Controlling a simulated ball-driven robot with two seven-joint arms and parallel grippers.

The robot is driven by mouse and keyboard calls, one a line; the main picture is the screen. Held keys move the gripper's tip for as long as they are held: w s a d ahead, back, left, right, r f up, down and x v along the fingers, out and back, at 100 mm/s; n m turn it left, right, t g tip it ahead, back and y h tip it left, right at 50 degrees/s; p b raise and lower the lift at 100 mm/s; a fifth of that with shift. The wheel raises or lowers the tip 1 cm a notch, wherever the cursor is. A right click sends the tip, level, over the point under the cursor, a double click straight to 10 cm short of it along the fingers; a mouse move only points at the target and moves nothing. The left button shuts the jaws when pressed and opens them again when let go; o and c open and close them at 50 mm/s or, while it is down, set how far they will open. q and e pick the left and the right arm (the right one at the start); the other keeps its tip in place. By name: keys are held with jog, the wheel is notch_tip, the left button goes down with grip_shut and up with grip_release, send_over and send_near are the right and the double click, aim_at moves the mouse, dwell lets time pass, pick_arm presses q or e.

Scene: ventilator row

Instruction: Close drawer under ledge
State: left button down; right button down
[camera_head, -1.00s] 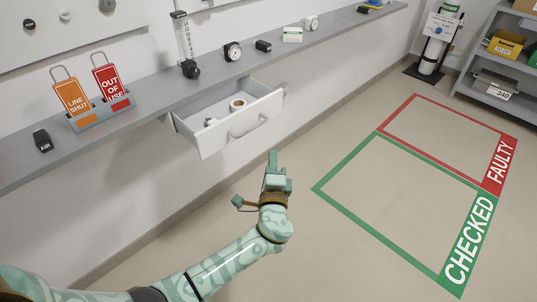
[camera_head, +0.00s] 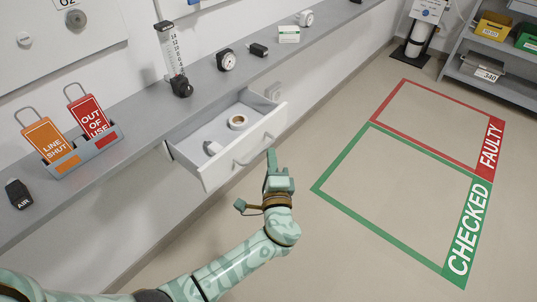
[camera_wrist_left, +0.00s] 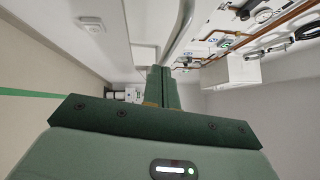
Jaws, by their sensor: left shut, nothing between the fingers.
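The white drawer (camera_head: 225,163) is pulled out from under the grey ledge (camera_head: 130,150). Its front has a bar handle (camera_head: 252,151). A roll of tape (camera_head: 237,122) and a small pale item (camera_head: 212,148) lie inside. My left gripper (camera_head: 271,158) is shut and empty, its fingers pointing away from me, just off the right part of the drawer front in the head view. I cannot tell whether it touches the front. The left wrist view shows the two fingers (camera_wrist_left: 162,88) together, with a pale curved bar beyond them. My right gripper is not in view.
On the ledge stand a rack with red and orange tags (camera_head: 82,152), a black AIR block (camera_head: 19,194), a flow meter (camera_head: 174,62) and a gauge (camera_head: 226,60). Green CHECKED (camera_head: 375,227) and red FAULTY floor outlines are empty. Shelving (camera_head: 505,82) stands at the far right.

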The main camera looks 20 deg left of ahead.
aim_at(232, 139)
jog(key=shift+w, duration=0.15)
pick_arm(q)
jog(key=w+a, duration=0.1)
jog(key=a, duration=0.2)
jog(key=w+a+b, duration=0.1)
jog(key=a, duration=0.2)
jog(key=w+a, duration=0.1)
jog(key=a, duration=0.2)
jog(key=shift+w+a+f, duration=0.1)
jog(key=shift+w+f, duration=0.05)
jog(key=shift+f, duration=0.05)
jog(key=a, duration=0.1)
jog(key=w+a+b, duration=0.1)
jog(key=a, duration=0.2)
jog(key=shift+w+r, duration=0.1)
jog(key=shift+w, duration=0.15)
jog(key=shift+a+r, duration=0.2)
jog(key=shift+r, duration=0.05)
jog(key=shift+a, duration=0.1)
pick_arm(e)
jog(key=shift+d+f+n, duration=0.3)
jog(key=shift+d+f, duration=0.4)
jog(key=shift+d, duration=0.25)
pick_arm(q)
jog(key=shift+w, duration=0.1)
